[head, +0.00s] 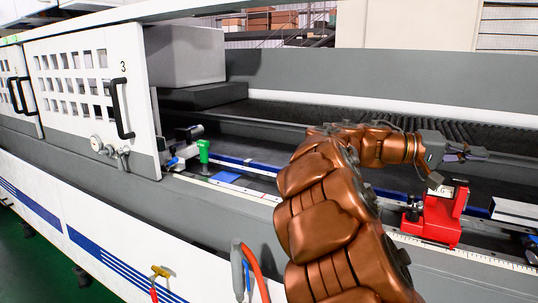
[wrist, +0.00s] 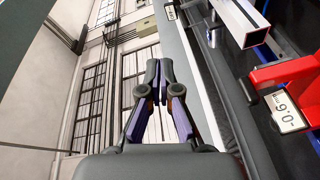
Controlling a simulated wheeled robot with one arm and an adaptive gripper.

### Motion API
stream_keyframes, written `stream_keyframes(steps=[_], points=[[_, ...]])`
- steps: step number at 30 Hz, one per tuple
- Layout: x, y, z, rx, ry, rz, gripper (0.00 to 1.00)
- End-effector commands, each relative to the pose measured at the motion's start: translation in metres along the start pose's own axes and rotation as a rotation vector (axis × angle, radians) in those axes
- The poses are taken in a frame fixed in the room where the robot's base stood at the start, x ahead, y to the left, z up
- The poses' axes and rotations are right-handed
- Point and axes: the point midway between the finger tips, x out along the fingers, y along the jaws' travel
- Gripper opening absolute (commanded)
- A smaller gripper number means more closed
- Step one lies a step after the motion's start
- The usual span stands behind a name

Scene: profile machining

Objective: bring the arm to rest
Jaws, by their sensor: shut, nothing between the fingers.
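My copper-coloured arm reaches up from the bottom of the head view and bends to the right over the machine bed. My gripper (head: 464,153) is at its end, to the upper right of the red clamp unit and apart from it. In the wrist view my gripper (wrist: 158,68) has its fingertips together with nothing between them. The red clamp unit (head: 438,218) stands on the rail below the gripper. It also shows at the right of the wrist view (wrist: 290,75), with a small display reading about -0.6.
A silver square profile (head: 516,211) lies right of the red clamp; its open end shows in the wrist view (wrist: 238,20). A green clamp (head: 203,151) stands on the rail at left. A white perforated door (head: 95,90) is at left.

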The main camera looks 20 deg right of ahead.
Motion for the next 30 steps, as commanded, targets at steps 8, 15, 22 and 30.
stream_keyframes(steps=[8, 15, 22, 30], points=[[-0.009, -0.04, 0.067, -0.074, -0.064, -0.252, 0.0], [-0.056, -0.113, 0.161, -0.218, -0.097, -0.637, 0.0], [-0.135, -0.177, 0.26, -0.415, -0.077, -1.018, 0.0], [-0.209, -0.206, 0.354, -0.624, -0.036, -1.31, 0.0]])
